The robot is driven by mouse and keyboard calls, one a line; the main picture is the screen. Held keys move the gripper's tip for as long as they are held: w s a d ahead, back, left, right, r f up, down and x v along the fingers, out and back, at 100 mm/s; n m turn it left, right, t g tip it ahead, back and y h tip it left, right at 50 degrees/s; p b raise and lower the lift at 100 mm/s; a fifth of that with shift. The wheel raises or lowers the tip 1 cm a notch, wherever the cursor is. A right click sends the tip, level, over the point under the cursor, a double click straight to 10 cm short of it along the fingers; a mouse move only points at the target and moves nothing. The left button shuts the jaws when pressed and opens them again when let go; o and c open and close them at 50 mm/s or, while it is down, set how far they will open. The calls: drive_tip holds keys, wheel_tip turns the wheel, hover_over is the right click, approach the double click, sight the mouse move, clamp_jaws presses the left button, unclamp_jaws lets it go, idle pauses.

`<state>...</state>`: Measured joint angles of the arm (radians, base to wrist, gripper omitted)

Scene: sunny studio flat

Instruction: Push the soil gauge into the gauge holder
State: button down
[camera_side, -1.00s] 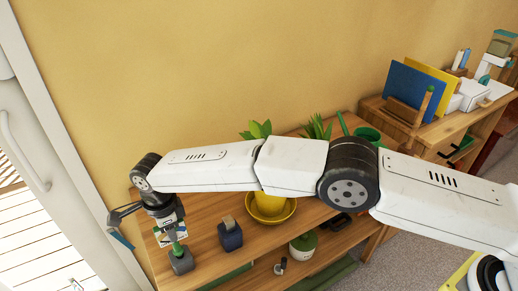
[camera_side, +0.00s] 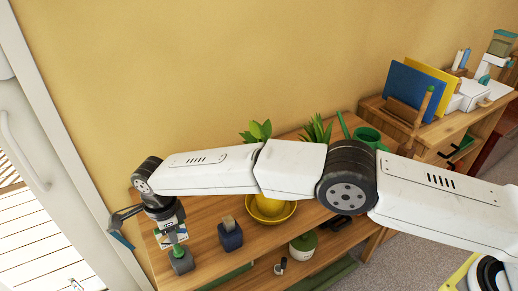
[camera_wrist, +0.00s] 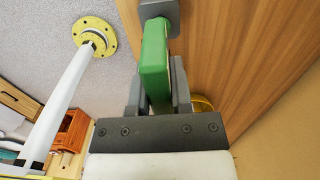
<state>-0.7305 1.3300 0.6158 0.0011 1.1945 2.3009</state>
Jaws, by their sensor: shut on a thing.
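The green soil gauge (camera_wrist: 154,62) is held between the two fingers of my gripper (camera_wrist: 157,84), which is shut on it in the wrist view. The gauge's far end meets the dark grey gauge holder (camera_wrist: 170,14) at the top of that view. In the side view, the holder (camera_side: 182,265) stands at the left front of the wooden shelf top, directly below my gripper (camera_side: 175,238). A little green of the gauge (camera_side: 178,251) shows between them. I cannot tell how deep it sits in the holder.
A dark blue box (camera_side: 230,239) stands just right of the holder. A yellow saucer (camera_side: 285,214) with a yellow pot is further right, behind my arm. A white and green pot (camera_side: 303,249) is at the front.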

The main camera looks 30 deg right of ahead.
drive_tip(key=shift+s+f, duration=0.1)
drive_tip(key=shift+f, duration=0.85)
idle(1.6)
unclamp_jaws()
drive_tip(key=shift+r, duration=0.15)
drive_tip(key=shift+r, duration=0.15)
idle(0.4)
drive_tip(key=shift+r, duration=3.4)
drive_tip(key=shift+d, duration=0.1)
